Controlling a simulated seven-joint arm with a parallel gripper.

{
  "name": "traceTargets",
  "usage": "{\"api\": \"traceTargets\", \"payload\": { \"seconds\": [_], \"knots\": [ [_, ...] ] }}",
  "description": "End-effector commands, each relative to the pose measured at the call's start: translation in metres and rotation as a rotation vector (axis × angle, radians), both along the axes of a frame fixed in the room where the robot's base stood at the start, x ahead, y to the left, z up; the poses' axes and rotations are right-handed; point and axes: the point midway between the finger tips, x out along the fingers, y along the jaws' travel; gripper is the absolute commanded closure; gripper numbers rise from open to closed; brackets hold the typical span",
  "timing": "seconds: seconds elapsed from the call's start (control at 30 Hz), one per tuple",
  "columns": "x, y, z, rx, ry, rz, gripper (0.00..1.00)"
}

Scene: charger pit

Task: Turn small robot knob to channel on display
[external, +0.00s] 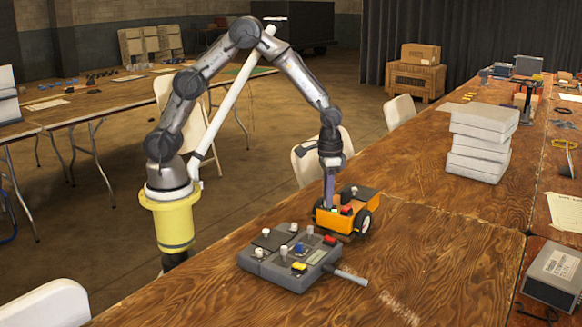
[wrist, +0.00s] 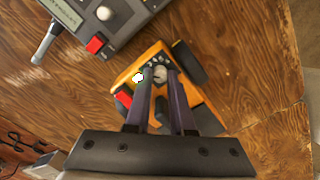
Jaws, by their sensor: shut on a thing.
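The small orange robot (external: 328,221) stands on the wooden table behind the grey control box (external: 290,256), with black wheels, a red button and a white button on top. My gripper (external: 329,200) points down onto its top. In the wrist view, the fingertips of my gripper (wrist: 160,74) are shut on the small robot's knob (wrist: 159,73), a round grey dial with pale marks beside it. The fingers hide part of the dial, so I cannot read its setting. The display (wrist: 64,12) on the control box is partly in the wrist view, its text too small to read.
The control box has several coloured buttons and a grey rod (external: 350,277) sticking out at its right. A stack of pale boxes (external: 481,143) stands farther right on the table. The table between them and in front is mostly clear.

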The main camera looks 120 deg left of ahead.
Motion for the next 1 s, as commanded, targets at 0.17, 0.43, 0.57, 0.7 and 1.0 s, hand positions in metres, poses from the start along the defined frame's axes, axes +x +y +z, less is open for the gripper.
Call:
{"api": "traceTargets", "payload": {
  "seconds": [0.17,0.43,0.57,0.7,1.0],
  "knots": [
    [0.001,0.000,0.001,0.001,-0.002,-0.001,1.00],
    [0.001,0.000,0.001,0.001,-0.002,0.000,0.55],
    [0.000,0.000,0.001,0.001,-0.002,0.000,0.48],
    [0.000,0.000,0.000,0.001,-0.001,0.001,0.48],
    [0.001,0.001,0.024,0.003,-0.006,0.001,0.48]
  ]
}}
